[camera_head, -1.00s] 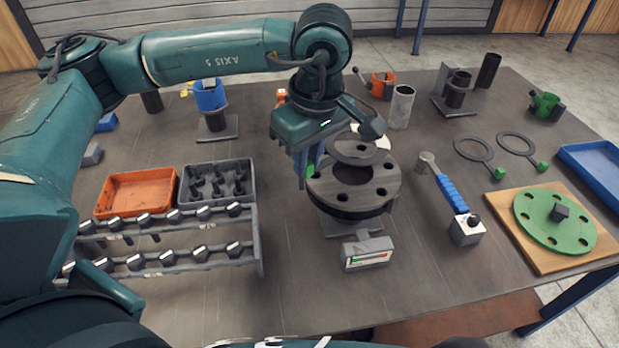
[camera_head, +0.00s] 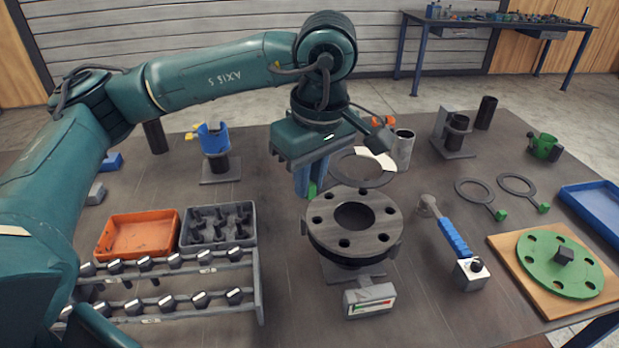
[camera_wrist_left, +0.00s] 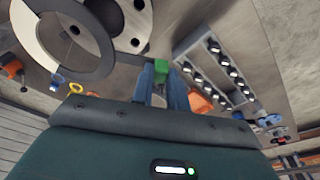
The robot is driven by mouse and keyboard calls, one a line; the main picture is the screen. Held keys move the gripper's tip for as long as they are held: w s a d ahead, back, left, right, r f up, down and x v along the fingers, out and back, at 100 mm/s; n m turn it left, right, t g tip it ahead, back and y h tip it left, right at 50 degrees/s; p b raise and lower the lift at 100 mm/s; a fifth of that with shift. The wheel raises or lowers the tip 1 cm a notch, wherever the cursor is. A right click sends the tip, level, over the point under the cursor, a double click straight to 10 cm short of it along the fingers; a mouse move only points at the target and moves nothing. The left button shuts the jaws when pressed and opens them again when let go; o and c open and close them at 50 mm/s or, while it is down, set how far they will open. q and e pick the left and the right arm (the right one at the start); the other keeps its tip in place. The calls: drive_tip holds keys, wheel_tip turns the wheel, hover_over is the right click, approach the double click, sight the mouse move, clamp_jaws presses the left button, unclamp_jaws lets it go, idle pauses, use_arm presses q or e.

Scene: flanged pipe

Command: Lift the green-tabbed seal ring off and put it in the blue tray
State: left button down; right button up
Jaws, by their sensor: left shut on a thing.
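My left gripper (camera_head: 305,185) is shut on the green tab (camera_wrist_left: 160,70) of a dark, flat seal ring (camera_head: 372,184). The ring is held in the air above and behind the upper flange face of the pipe (camera_head: 378,232), apart from it. In the left wrist view the ring (camera_wrist_left: 38,52) extends to the left from my fingers, with the flange's bolt holes beyond it. The blue tray (camera_head: 585,222) lies at the table's right edge, and its visible inside looks empty. My right gripper is not in view.
Two more green-tabbed rings (camera_head: 459,190) (camera_head: 502,182) lie on the table left of the tray. A blue-handled tool (camera_head: 453,238), a green flange (camera_head: 530,270) on a wooden board, and a grey cylinder (camera_head: 404,150) stand nearby. An orange tray (camera_head: 107,240) and a bolt rack (camera_head: 258,285) are at left.

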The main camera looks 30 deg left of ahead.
use_arm(q)
drive_tip(key=shift+r+p, duration=0.85)
drive_tip(key=shift+r, duration=0.85)
drive_tip(key=shift+s, duration=0.15)
